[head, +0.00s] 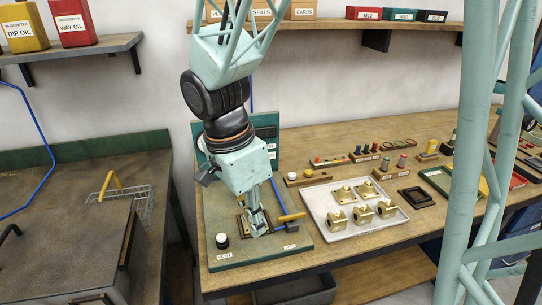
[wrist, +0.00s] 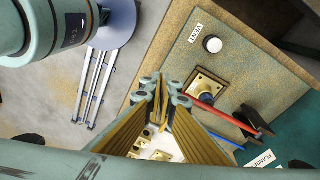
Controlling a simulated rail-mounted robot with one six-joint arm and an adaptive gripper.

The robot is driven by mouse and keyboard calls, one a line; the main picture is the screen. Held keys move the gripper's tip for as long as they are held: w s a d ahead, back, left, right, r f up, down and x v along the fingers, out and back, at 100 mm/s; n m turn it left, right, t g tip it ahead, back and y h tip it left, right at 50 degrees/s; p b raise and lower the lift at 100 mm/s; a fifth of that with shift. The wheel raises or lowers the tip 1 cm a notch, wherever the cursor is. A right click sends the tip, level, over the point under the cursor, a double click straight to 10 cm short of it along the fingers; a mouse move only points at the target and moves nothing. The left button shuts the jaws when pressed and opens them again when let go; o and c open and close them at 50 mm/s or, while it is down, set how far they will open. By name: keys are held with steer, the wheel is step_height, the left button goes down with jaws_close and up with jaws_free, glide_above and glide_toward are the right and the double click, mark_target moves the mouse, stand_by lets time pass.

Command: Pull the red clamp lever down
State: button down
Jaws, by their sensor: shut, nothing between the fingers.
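The red lever (wrist: 222,116) shows in the wrist view as a thin bar beside a square brass plate (wrist: 208,84), reaching toward a dark block (wrist: 258,120). In the head view my arm hides most of this area, and I cannot make out the red lever clearly. My gripper (head: 259,228) points down over the green-edged board, close to the brass fixture. Contact cannot be told from the head view.
A pale tray (head: 318,207) with several brass parts lies to the right. A blue hose runs behind.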

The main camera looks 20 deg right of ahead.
steer(key=f, duration=0.1)
steer(key=f+b, duration=0.1)
steer(key=shift+s+f, duration=0.35)
steer(key=shift+f, duration=0.05)
steer(key=shift+w+a+r, duration=0.1)
steer(key=shift+w+r, duration=0.1)
steer(key=shift+r, duration=0.1)
step_height(320, 180, up, 11)
steer(key=a, duration=0.1)
steer(key=shift+a+r, duration=0.2)
steer(key=shift+a, duration=0.2)
stand_by(0.5)
steer(key=shift+s+d, duration=0.15)
stand_by(0.4)
